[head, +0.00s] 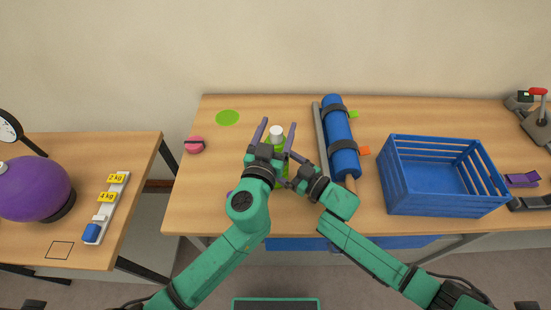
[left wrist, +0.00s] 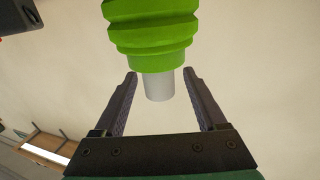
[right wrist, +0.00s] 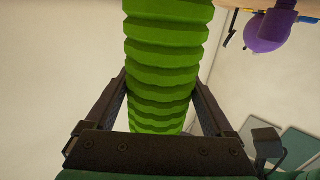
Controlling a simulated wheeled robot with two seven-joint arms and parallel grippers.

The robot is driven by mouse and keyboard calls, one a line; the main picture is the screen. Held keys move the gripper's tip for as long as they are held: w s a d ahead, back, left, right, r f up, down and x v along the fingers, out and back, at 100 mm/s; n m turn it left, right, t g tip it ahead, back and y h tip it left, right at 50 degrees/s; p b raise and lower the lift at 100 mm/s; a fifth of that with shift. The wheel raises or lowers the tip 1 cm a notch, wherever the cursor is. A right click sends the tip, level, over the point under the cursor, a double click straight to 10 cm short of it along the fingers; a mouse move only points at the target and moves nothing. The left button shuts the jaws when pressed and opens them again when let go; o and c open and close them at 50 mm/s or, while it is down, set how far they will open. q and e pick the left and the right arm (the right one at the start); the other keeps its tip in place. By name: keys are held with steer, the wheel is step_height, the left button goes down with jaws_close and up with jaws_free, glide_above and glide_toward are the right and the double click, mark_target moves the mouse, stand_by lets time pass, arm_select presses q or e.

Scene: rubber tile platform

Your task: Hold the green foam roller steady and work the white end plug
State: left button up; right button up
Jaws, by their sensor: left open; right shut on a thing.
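The green foam roller (head: 279,153) stands roughly upright in the head view, partly hidden by my grippers. Its ribbed body fills the middle of the right wrist view (right wrist: 165,70). The white end plug (head: 276,132) sits at its upper end and also shows in the left wrist view (left wrist: 159,85). My left gripper (head: 278,128) is open, with one finger on each side of the plug and gaps visible between them. My right gripper (right wrist: 165,92) is shut on the roller's ribbed body, lower down; its fingertips are partly hidden by the roller.
A blue cylinder (head: 340,140) with dark straps lies right of the roller. A blue crate (head: 435,208) stands further right. A pink round item (head: 194,145) and a green disc (head: 228,117) lie to the left. A side table (head: 140,165) holds a purple ball (head: 35,188).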

arm_select(q)
steer(key=shift+x, duration=1.25)
jaws_close()
stand_by(0.8)
steer(key=shift+r, duration=0.35)
stand_by(0.5)
steer(key=shift+r, duration=1.95)
